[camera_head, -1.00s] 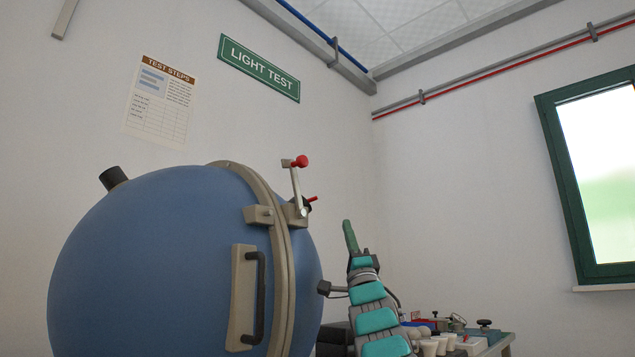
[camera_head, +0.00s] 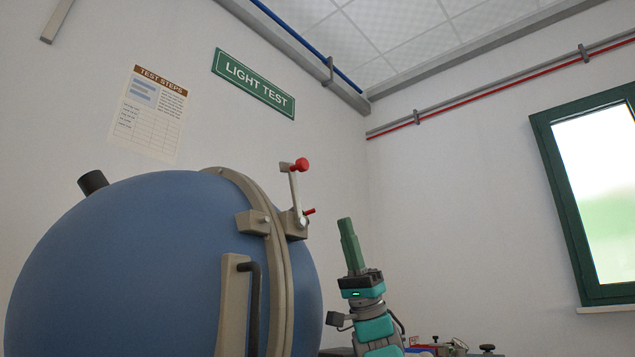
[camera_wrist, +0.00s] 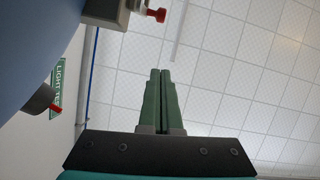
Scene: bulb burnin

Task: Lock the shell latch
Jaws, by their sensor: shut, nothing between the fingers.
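The shell is a large blue sphere (camera_head: 140,265) at the lower left of the head view, with a beige rim band. The latch (camera_head: 295,195) sits on top of the band, its lever upright with a red knob (camera_head: 301,165) and a small red pin to its right. In the wrist view the red knob (camera_wrist: 155,15) shows at the top, beyond my fingers. My gripper (camera_head: 347,226) points up, right of the latch and lower than its knob, apart from it. Its green fingers (camera_wrist: 161,78) are together, with nothing between them.
A black handle (camera_head: 252,305) on a beige plate is on the shell's front. A bench with small items (camera_head: 440,346) stands low behind my arm. A green-framed window (camera_head: 552,190) is on the right wall. The space above and right of my gripper is clear.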

